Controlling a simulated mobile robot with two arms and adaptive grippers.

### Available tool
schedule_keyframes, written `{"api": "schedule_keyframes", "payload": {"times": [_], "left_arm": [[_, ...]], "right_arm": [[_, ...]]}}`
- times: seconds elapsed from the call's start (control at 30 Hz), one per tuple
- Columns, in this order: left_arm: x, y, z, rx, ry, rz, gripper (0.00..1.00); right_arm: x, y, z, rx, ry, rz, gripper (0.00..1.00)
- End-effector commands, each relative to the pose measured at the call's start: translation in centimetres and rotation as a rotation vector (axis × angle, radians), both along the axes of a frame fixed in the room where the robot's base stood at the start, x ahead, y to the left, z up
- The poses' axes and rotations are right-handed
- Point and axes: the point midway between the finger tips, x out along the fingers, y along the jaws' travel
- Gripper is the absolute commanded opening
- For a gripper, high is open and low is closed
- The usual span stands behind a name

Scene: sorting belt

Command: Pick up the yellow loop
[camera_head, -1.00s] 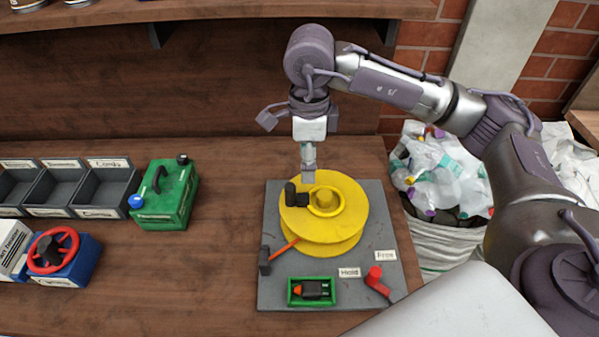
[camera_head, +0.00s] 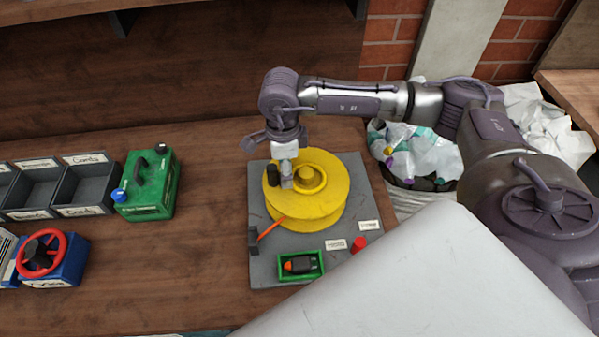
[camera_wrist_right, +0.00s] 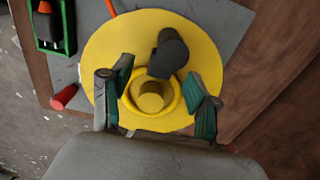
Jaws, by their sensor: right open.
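The yellow loop (camera_head: 322,187) is a small ring around the yellow hub on top of a wide yellow spool (camera_head: 300,213). In the wrist view the loop (camera_wrist_right: 152,112) encircles the hub. My right gripper (camera_head: 287,181) is low over the spool, beside the loop in the head view. In the wrist view its open fingers (camera_wrist_right: 160,88) stand to either side of the loop, with no visible grip on it. Whether they touch the spool is unclear. A black knob (camera_head: 272,176) stands close to the loop; it also shows between the fingers (camera_wrist_right: 168,55). My left gripper is out of view.
The spool sits on a grey board (camera_head: 262,272) with an orange rod (camera_head: 272,228), a green tray (camera_head: 282,268) and a red handle (camera_head: 359,244). A green canister (camera_head: 147,187), dark bins (camera_head: 84,190) and a red wheel (camera_head: 42,254) stand left. A bag of bottles (camera_head: 412,158) is right.

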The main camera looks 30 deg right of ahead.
Motion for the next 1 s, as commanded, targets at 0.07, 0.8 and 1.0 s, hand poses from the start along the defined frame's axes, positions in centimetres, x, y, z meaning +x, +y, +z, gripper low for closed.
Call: {"api": "schedule_keyframes", "payload": {"times": [0.07, 0.8, 1.0], "left_arm": [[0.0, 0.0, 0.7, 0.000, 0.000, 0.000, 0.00], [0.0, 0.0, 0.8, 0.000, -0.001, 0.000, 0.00], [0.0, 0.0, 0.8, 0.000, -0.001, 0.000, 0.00]], "right_arm": [[0.0, 0.0, -1.0, 0.000, 0.004, 0.001, 0.60], [0.0, 0.0, -2.5, 0.000, 0.000, 0.001, 0.07], [0.0, -0.1, -2.4, 0.000, 0.000, 0.001, 0.07]]}}
